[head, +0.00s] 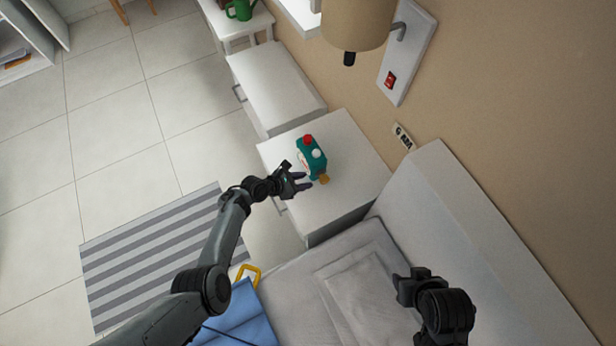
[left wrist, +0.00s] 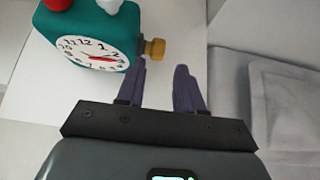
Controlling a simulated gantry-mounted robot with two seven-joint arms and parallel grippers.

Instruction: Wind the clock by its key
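The teal clock (head: 314,161) stands on a white bedside cabinet, with a red and a white knob on its top. Its white dial (left wrist: 92,55) shows in the left wrist view. The yellow key (left wrist: 153,48) sticks out of the clock's side and also shows in the head view (head: 324,179). My left gripper (left wrist: 162,67) is open and empty beside the clock. The key lies just beyond its fingertips, closer to the left finger in the wrist view; I cannot tell whether they touch. My right gripper (head: 408,287) is over the bed, its fingers not clear.
The white cabinet (head: 350,190) has bare top around the clock. A bed with a grey pillow (head: 365,290) adjoins it. Another white cabinet (head: 275,85) stands beyond, and a wall lamp (head: 357,22) hangs above. A striped rug (head: 150,255) lies on the tiled floor.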

